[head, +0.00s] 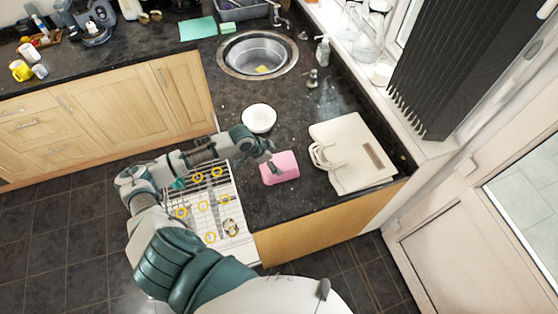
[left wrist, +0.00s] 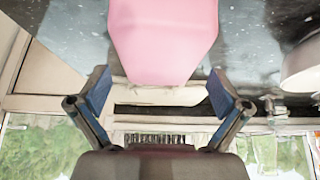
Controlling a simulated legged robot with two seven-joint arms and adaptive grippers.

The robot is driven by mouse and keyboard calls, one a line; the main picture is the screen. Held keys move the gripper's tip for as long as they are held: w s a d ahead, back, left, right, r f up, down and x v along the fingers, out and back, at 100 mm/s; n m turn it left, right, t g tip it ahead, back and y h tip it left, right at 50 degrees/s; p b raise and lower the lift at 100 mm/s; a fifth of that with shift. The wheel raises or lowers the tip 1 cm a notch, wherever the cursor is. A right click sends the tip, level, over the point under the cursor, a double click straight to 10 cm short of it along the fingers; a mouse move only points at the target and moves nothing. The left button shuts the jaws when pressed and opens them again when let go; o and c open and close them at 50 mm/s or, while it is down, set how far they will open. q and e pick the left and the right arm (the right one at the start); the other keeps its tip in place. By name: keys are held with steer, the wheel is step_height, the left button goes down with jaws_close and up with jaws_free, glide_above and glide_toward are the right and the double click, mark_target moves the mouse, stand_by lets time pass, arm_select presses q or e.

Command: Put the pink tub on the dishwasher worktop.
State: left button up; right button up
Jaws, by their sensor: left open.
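The pink tub (head: 284,172) rests on the dark speckled worktop (head: 300,205), to the right of the open dishwasher rack (head: 205,235). My left gripper (head: 271,160) is at the tub's upper left edge in the head view. In the left wrist view the tub (left wrist: 164,35) fills the top middle, and my left gripper (left wrist: 162,92) is open, its blue-padded fingers spread to either side of the tub's near end. No grip on the tub shows. My right gripper is not in view.
A white bowl (head: 259,118) stands just behind the tub. A cream bag-like item (head: 352,150) lies close on the right. A round sink (head: 258,54) and a soap bottle (head: 322,51) are further back. Worktop in front of the tub is clear.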

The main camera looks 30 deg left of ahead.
arm_select(q)
steer(key=v, duration=0.8)
steer(key=shift+a, duration=0.4)
steer(key=shift+s+d+r, duration=0.15)
steer(key=shift+d+r, duration=0.15)
steer(key=shift+r, duration=0.1)
steer(key=shift+a, duration=0.1)
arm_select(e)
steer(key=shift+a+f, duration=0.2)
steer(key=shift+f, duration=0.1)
arm_select(q)
steer(key=shift+a+f, duration=0.1)
steer(key=shift+a, duration=0.15)
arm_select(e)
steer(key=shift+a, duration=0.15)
